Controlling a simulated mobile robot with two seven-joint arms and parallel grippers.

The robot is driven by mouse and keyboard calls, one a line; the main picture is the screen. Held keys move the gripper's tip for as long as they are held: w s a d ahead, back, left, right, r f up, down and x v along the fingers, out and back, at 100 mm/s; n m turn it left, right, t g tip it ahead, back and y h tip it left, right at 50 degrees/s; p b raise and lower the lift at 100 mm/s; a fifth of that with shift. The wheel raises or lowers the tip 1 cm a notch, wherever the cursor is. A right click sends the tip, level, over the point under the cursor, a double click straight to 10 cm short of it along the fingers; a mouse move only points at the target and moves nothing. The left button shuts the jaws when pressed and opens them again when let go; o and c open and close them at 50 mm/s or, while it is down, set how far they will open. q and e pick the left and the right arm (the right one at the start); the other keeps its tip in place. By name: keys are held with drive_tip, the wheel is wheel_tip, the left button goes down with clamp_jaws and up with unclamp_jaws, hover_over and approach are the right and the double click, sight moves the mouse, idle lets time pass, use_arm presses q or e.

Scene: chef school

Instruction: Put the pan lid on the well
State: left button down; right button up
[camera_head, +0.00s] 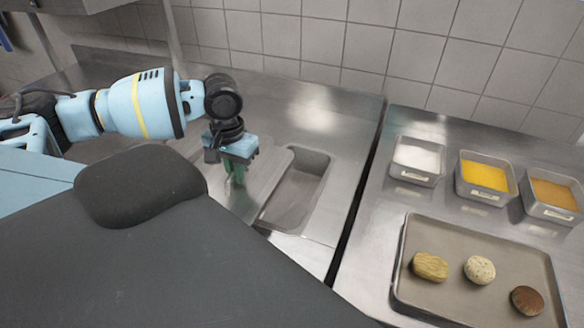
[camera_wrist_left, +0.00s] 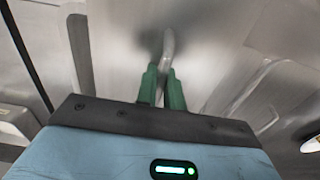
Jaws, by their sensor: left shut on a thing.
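The pan lid (camera_head: 268,173) is a flat steel plate on the steel counter, partly hidden by my gripper and arm. It lies at the left side of the open well (camera_head: 293,193), a rectangular sunken steel basin, and leaves most of it uncovered. My left gripper (camera_head: 237,181) points down over the lid, with its green fingers shut on the lid handle. In the left wrist view the fingers (camera_wrist_left: 163,88) close around the curved metal handle (camera_wrist_left: 167,48). I cannot tell whether the lid touches the counter. My right gripper is not in view.
A dark gap (camera_head: 352,215) separates this counter from the right one. There stand a container of white stuff (camera_head: 417,178), one of yellow (camera_head: 485,194) and one of orange-brown (camera_head: 552,211). A tray (camera_head: 450,302) holds three round food pieces. A tiled wall is behind.

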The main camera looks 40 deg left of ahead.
use_arm(q)
drive_tip(key=w+d+f, duration=0.2)
drive_tip(key=w, duration=0.5)
drive_tip(key=w+d+f, duration=0.2)
drive_tip(key=w+d, duration=0.1)
drive_tip(key=w, duration=0.4)
drive_tip(key=shift+f, duration=0.4)
drive_tip(key=shift+f, duration=0.6)
drive_tip(key=c, duration=1.5)
unclamp_jaws()
wheel_tip(320, 180, up, 13)
drive_tip(key=shift+r, duration=0.1)
